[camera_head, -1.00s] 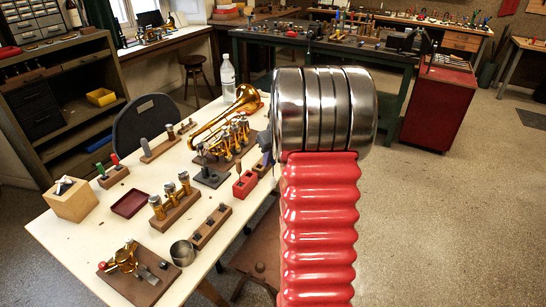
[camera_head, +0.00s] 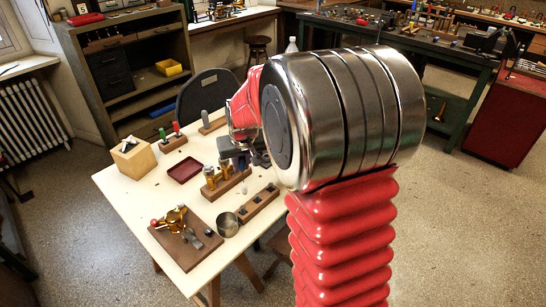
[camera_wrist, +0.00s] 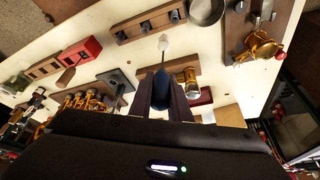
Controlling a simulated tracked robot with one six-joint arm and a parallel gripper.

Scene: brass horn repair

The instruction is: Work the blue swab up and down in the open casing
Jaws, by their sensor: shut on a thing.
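My gripper (camera_wrist: 160,100) is shut on the dark blue handle of the swab (camera_wrist: 161,84), whose slim pale tip (camera_wrist: 163,42) points away from the jaws. In the head view, the swab's pale end (camera_head: 243,187) hangs just right of the brass casings (camera_head: 211,179). These stand upright in a brown wooden block (camera_head: 222,190). In the wrist view, a brass casing (camera_wrist: 191,78) shows just right of the jaws, and the jaws hide part of its block. The tip appears outside the casings. I cannot tell its height above the table.
A holed brown block (camera_head: 262,203) and a metal cup (camera_head: 228,224) stand near the casings. A maroon tray (camera_head: 185,171) and a board with brass parts (camera_head: 186,240) lie on the white table. A red block (camera_wrist: 79,57) lies left in the wrist view.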

